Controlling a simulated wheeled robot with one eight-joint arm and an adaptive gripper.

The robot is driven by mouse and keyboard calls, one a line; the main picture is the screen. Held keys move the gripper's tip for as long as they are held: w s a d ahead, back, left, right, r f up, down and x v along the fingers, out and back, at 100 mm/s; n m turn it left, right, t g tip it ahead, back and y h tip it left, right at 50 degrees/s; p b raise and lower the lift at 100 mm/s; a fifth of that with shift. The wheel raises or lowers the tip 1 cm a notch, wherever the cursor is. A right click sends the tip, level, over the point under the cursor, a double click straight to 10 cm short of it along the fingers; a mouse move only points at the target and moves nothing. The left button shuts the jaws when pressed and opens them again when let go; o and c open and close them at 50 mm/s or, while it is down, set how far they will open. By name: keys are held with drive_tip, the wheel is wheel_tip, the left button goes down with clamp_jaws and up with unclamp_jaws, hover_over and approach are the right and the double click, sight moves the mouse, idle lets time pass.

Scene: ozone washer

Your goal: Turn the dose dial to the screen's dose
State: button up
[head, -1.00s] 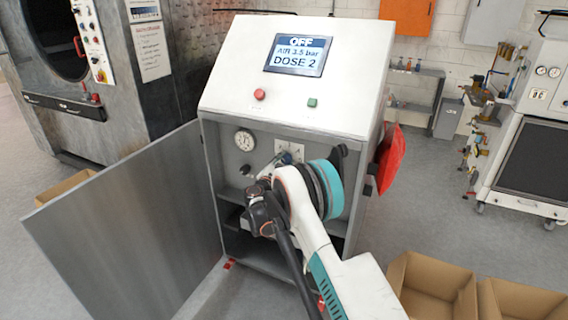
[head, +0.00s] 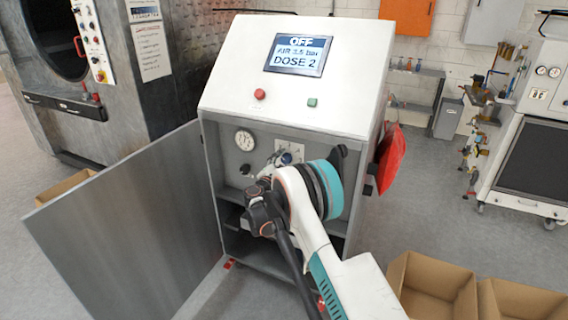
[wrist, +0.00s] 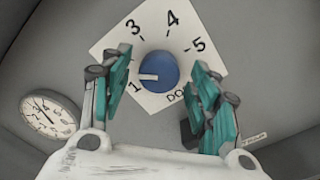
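The screen (head: 297,55) on the white sloped top reads OFF, AIR 3.5 bar, DOSE 2. The blue dose dial (wrist: 159,71) sits on a white number plate (wrist: 152,32) in the wrist view. Its white pointer aims left, close to the 1 and a little above it. The 3, 4 and 5 show; the 2 is not visible, with my left finger over that side. My gripper (wrist: 161,78) is open, with one teal finger either side of the dial and gaps to both. In the head view my wrist partly covers the dial (head: 286,158).
A pressure gauge (wrist: 49,116) is left of the dial. A dark part stands behind my right finger. The open cabinet door (head: 130,220) spans the left. A red button (head: 260,94) and green button (head: 312,102) are above; a red object (head: 390,160) hangs at right.

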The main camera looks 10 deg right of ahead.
drive_tip(key=v, duration=1.2)
